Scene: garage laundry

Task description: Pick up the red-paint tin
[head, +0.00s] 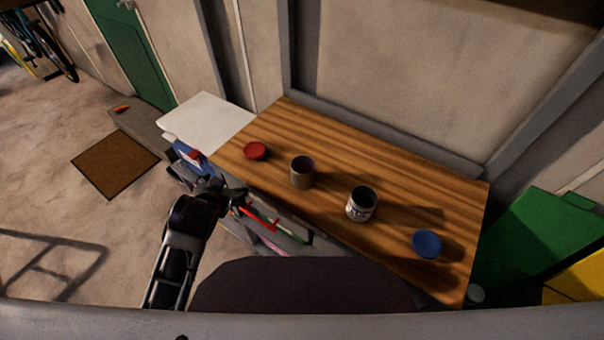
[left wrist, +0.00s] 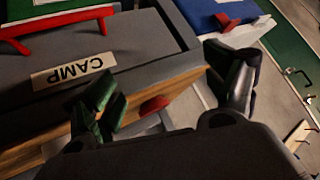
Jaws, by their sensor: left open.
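Two open tins stand upright on the wooden workbench (head: 390,170). The left one is a plain brownish-grey tin (head: 302,176), closest to a red lid (head: 255,150). The right one is a grey tin (head: 360,209) with a pale printed label, nearer a blue lid (head: 427,243). Their insides look dark, so I cannot tell the paint colour in either. My left gripper (head: 230,192) is at the bench's left front edge, apart from both tins. It is open and empty in the left wrist view (left wrist: 168,98), where neither tin shows. My right gripper is out of view.
A blue and white container (head: 190,155) and a white-topped surface (head: 208,120) are left of the bench. Green (head: 540,235) and yellow (head: 580,282) bins stand right.

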